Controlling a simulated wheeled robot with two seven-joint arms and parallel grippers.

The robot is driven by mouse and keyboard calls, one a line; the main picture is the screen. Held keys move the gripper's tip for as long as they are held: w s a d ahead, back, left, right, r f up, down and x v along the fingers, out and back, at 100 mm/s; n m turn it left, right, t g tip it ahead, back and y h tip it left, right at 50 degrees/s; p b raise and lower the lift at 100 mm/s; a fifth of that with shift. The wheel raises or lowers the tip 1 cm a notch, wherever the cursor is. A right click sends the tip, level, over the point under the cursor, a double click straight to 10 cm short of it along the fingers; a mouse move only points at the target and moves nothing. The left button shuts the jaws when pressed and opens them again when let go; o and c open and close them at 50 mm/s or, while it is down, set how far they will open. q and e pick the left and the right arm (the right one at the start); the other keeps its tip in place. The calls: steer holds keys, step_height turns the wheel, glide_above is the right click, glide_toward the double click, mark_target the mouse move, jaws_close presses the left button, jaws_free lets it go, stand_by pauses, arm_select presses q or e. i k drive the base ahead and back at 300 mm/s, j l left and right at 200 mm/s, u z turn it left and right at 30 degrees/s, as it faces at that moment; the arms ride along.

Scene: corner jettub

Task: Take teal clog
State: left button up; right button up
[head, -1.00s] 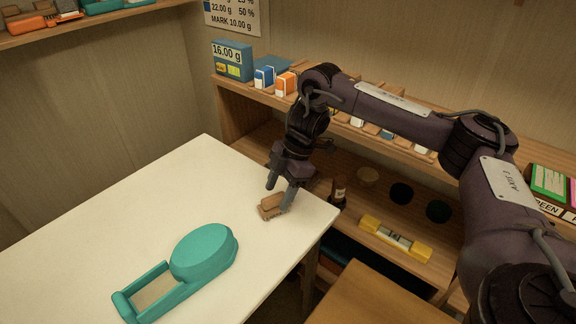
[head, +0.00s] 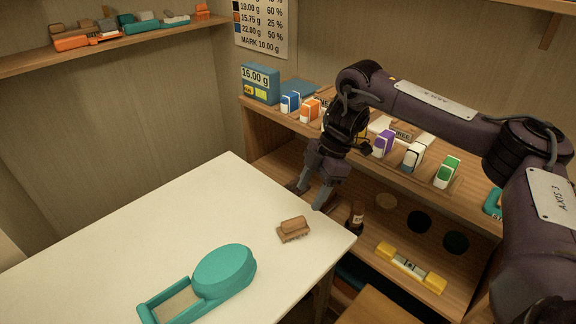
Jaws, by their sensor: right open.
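A teal clog-like piece (head: 222,270) lies on the white table (head: 150,235), with a rounded end and an open, beige-lined end toward the lower left. Smaller teal pieces (head: 140,25) sit among orange and grey ones on the upper left shelf; their exact shape is too small to tell. A small brown block (head: 294,229) sits near the table's right corner. My right gripper (head: 308,197) is open and empty, with its fingers pointing down, beyond the brown block and apart from it. It is well away from the large teal piece. My left gripper is out of view.
A wooden shelf unit (head: 270,150) behind the table holds small boxes, a blue 16.00 g box (head: 260,84), a dark bottle (head: 355,217) and a yellow level (head: 410,267). A price chart (head: 265,25) hangs on the wall. The table's left part is clear.

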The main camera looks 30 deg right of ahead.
mark_target(229, 269)
steer(key=k+j, duration=0.5)
steer(key=k, duration=0.15)
steer(key=k+j, duration=0.5)
steer(key=k, duration=0.2)
